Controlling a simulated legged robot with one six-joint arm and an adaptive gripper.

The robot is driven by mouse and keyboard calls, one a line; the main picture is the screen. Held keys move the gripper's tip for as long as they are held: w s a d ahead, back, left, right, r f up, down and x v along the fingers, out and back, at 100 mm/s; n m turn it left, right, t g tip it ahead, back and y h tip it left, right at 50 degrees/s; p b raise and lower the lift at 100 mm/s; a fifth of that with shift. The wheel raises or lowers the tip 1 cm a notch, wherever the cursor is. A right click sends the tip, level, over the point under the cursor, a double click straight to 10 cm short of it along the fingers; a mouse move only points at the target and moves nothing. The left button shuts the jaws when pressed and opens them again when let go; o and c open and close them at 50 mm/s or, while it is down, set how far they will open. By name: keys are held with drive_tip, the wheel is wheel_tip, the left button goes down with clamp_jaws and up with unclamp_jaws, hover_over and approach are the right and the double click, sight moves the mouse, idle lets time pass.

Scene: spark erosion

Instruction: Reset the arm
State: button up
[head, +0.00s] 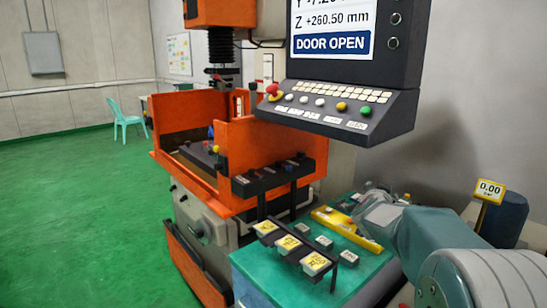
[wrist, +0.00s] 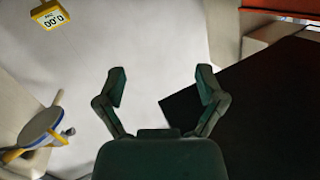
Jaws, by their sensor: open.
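My gripper (wrist: 161,88) shows in the wrist view with its two dark green fingers spread apart. Nothing is between the fingers, only a plain pale surface and the edge of a dark panel behind them. In the head view my teal and grey arm (head: 450,238) reaches in from the lower right, over the right side of the green bench. I cannot make out the finger opening in the head view.
An orange machine (head: 262,150) stands with its screen reading DOOR OPEN, and a control panel (head: 335,108) overhangs the bench. The green bench (head: 262,272) holds several labelled blocks and a yellow bar (head: 345,228). A 0.00 display (head: 490,190) stands right. Green floor (head: 70,220) is open at left.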

drive_tip(key=s+a+r+n+g+y, duration=0.1)
drive_tip(key=s+a+n+y, duration=0.25)
drive_tip(key=s+a, duration=0.45)
drive_tip(key=s+a+n+g+y, duration=0.25)
drive_tip(key=s+a+y, duration=0.25)
drive_tip(key=s, duration=0.5)
drive_tip(key=s+f+n+g, duration=0.1)
drive_tip(key=s+f, duration=0.3)
drive_tip(key=s, duration=0.8)
drive_tip(key=s+f+n+g+h, duration=0.1)
drive_tip(key=s+f+g, duration=0.3)
drive_tip(key=s, duration=0.8)
drive_tip(key=shift+a+f, duration=0.3)
drive_tip(key=shift+f, duration=0.3)
drive_tip(key=shift+w+g, duration=0.1)
drive_tip(key=shift+g, duration=0.15)
